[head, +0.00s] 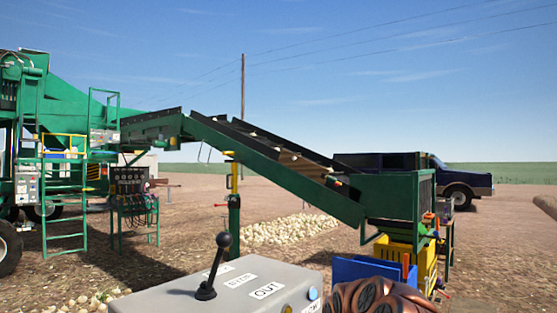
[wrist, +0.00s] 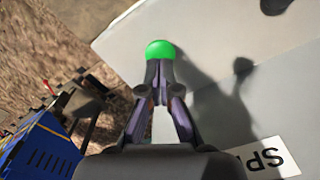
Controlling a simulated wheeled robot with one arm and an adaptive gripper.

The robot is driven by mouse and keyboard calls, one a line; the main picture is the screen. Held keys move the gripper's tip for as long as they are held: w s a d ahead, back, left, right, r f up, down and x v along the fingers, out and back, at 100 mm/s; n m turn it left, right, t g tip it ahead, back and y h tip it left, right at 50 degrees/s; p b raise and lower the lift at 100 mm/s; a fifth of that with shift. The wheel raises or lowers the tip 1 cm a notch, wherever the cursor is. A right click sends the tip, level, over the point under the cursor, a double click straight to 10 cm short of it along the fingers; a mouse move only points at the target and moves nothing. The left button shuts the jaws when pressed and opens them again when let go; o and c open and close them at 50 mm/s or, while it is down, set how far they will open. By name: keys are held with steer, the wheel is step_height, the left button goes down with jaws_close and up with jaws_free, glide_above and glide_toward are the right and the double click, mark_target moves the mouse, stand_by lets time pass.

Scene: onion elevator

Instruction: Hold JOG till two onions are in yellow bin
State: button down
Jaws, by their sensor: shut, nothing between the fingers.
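The yellow bin (head: 427,268) stands under the low end of the green conveyor (head: 275,165) in the head view. Its inside is hidden, so I cannot tell whether onions lie in it. A grey control box (head: 245,292) with a black lever (head: 214,265) is in front. In the wrist view my gripper (wrist: 160,66) is shut and empty, its fingertips at a round green button (wrist: 160,49) on the box (wrist: 225,45). I cannot tell whether the button is pressed down. No label reading JOG is legible.
A blue bin (head: 364,268) stands beside the yellow one and also shows in the wrist view (wrist: 42,152). An onion pile (head: 290,230) lies on the ground behind the box. A dark pickup (head: 455,180) is parked beyond the conveyor.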

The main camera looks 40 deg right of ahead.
steer(key=shift+f+b, duration=0.75)
steer(key=shift+f, duration=0.6)
stand_by(0.3)
stand_by(3.1)
steer(key=shift+r+p, duration=0.85)
steer(key=shift+r, duration=2.7)
steer(key=shift+a, duration=0.1)
